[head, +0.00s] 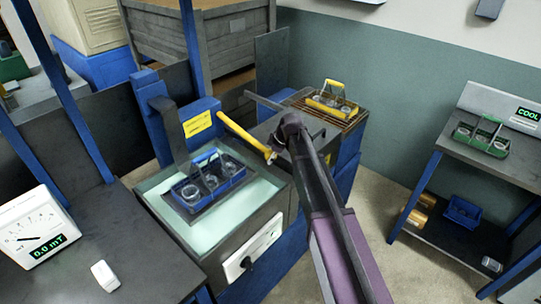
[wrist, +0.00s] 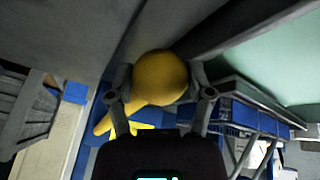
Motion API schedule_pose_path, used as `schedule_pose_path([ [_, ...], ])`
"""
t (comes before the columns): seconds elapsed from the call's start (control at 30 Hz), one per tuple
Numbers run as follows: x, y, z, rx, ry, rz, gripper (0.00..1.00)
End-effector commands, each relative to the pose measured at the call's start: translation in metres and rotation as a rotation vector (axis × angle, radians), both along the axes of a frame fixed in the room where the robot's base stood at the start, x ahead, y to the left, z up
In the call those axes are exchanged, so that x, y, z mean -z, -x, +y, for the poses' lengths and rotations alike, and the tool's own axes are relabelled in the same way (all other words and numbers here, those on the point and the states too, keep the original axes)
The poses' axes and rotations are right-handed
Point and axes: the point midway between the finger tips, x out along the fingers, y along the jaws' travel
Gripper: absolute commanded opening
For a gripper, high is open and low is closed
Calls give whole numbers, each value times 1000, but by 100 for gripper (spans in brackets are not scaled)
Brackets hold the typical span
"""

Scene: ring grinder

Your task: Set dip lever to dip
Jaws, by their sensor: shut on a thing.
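The dip lever is a yellow bar (head: 240,132) beside the tank. It slopes down to the right, towards my gripper (head: 276,148). In the wrist view the lever ends in a round yellow knob (wrist: 160,77), and my gripper (wrist: 161,86) is shut on it with one finger on each side. In the head view my arm partly hides this end of the lever. Which setting the lever is at cannot be told.
A yellow carrier (head: 333,101) with rings stands on a rack behind my gripper. A green carrier (head: 482,136) stands on the right-hand table. A meter (head: 37,226) reading 0.0 mT is on the left bench. Blue posts rise at the left. Floor shows at the right.

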Motion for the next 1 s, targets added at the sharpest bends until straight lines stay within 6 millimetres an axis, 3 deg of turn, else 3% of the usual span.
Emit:
schedule_pose_path([
  [0.37, -20, -1, -1, 1, 35, 26, 6],
  [1.0, -89, -1, -3, 3, 201, 153, 6],
])
